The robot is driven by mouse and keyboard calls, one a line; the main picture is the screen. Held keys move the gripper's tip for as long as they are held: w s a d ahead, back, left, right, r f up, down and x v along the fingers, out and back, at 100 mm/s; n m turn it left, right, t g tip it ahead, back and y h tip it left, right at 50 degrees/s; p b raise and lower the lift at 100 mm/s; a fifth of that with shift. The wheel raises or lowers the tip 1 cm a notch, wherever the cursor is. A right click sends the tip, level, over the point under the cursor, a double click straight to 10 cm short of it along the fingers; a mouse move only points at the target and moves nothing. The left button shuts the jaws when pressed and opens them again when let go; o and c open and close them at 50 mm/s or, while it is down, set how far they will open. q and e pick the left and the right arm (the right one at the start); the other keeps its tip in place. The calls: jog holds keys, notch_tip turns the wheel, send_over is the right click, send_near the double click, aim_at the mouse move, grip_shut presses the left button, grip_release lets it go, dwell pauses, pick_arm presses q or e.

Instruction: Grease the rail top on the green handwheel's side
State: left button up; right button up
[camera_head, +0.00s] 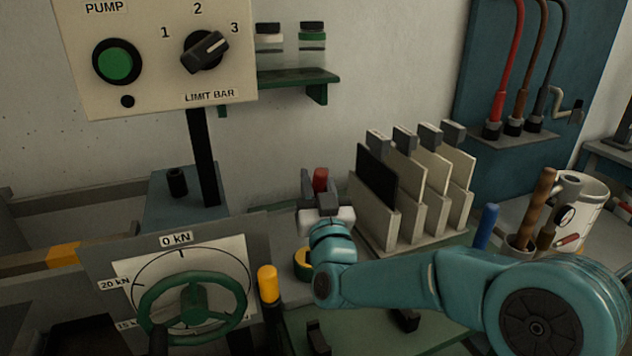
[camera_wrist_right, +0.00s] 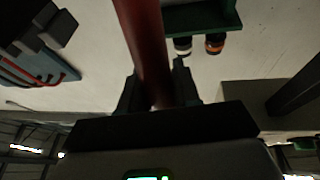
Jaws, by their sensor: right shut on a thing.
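My right gripper (camera_head: 322,203) is in the middle of the head view, shut on a red rod-like thing (camera_head: 320,180). In the right wrist view the dark red rod (camera_wrist_right: 146,55) stands between the dark fingers (camera_wrist_right: 160,90); its far end runs out of the picture. The green handwheel (camera_head: 195,305) is at the lower left, in front of a white dial plate marked "0 kN". Long rail-like beams (camera_head: 75,213) lie behind and left of the dial, one bearing a yellow band (camera_head: 62,256). I cannot tell whether any grease is on them. My left gripper is not in view.
Upright panels stand in a rack (camera_head: 410,190) right beside my right gripper. A yellow-capped post (camera_head: 268,284) stands right of the handwheel. The pump control box (camera_head: 155,55) is on a dark post. A green shelf (camera_head: 295,77) holds two jars. A cup (camera_head: 520,247) holds tools.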

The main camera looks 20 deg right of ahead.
jog(key=shift+a+f, duration=0.1)
jog(key=shift+f, duration=0.35)
notch_tip(320, 180, down, 4)
jog(key=b, duration=0.2)
jog(key=shift+f+b, duration=0.25)
jog(key=shift+b, duration=0.05)
jog(key=shift+s+f, duration=0.1)
jog(key=shift+f, duration=0.2)
jog(key=shift+f+b, duration=0.65)
jog(key=shift+b, duration=0.15)
dwell(0.8)
jog(key=shift+r+p, duration=1.35)
jog(key=shift+r, duration=2.25)
jog(key=shift+f, duration=0.1)
